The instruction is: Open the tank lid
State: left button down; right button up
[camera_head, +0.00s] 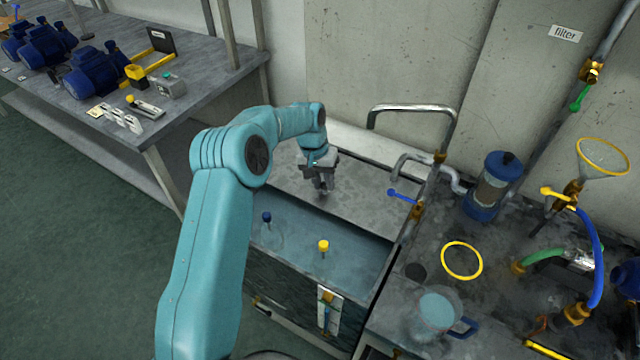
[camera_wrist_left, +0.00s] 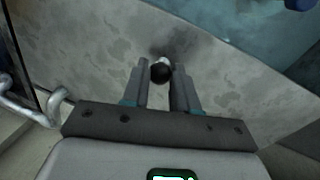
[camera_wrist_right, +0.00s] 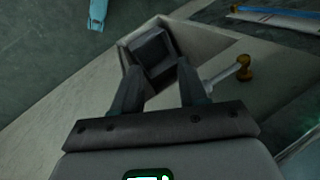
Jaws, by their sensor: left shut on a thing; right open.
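The tank (camera_head: 345,270) has pale blue water in its front part. The grey, stained metal lid (camera_head: 365,205) lies over its back part, and water shows in front of the lid edge. My left gripper (camera_head: 322,188) reaches down onto the lid. In the left wrist view its fingers (camera_wrist_left: 160,75) are shut on a small dark round knob (camera_wrist_left: 161,72) on the lid plate (camera_wrist_left: 90,60). My right gripper (camera_wrist_right: 160,90) shows only in the right wrist view. It is open, and a dark block (camera_wrist_right: 152,55) lies just beyond its fingertips.
A blue-topped peg (camera_head: 266,217) and a yellow-topped peg (camera_head: 323,246) stand in the water. A bent metal pipe (camera_head: 415,110) rises behind the lid. A blue-handled valve (camera_head: 402,196) is close at its right. A jug (camera_head: 437,312) stands on the right bench.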

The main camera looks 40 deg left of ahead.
pick_arm(q)
jog(key=shift+w+r, duration=0.1)
jog(key=c, duration=0.9)
grip_release()
jog(key=a+r, duration=0.1)
jog(key=r, duration=0.4)
jog(key=a+r, duration=0.1)
jog(key=r, duration=0.4)
jog(key=s+a+r, duration=0.1)
jog(key=r, duration=0.5)
jog(key=shift+r, duration=0.1)
